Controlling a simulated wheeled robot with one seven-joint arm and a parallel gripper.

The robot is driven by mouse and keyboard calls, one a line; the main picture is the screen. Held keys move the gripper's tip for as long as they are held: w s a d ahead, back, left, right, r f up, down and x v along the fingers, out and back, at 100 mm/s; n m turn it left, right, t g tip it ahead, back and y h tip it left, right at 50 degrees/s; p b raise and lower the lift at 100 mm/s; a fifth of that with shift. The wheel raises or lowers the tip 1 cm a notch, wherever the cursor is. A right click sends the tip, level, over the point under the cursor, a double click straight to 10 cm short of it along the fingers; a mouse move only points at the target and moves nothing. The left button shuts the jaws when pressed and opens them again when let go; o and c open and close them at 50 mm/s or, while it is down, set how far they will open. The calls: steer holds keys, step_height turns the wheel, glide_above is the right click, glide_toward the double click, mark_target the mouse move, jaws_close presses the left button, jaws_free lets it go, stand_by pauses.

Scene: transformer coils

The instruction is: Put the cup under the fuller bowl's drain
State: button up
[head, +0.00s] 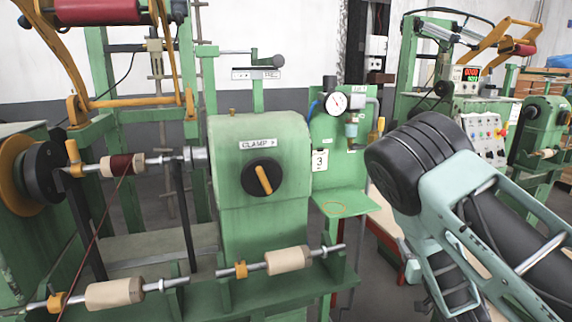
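No cup shows in the head view. A small translucent grey-blue bowl (351,130) hangs under a fitting on the green panel, right of a round pressure gauge (337,102). I cannot make out a liquid level or a drain on it. No second bowl can be told apart. A green shelf (345,208) with a faint ring mark juts out below the bowl and looks empty. My arm (450,190) fills the lower right. My gripper is not in view.
A green winding machine (262,150) marked "CLAMP" stands left of the shelf, with rods carrying cream spools (288,260) in front. A number 3 tag (320,159) hangs on the panel. Another machine with a control panel (484,130) stands at the back right.

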steer(key=s+f, duration=1.5)
steer(key=f, duration=0.1)
steer(key=shift+s+d, duration=0.15)
steer(key=shift+s, duration=0.05)
steer(key=shift+w+r, duration=0.25)
steer(key=shift+r, duration=0.2)
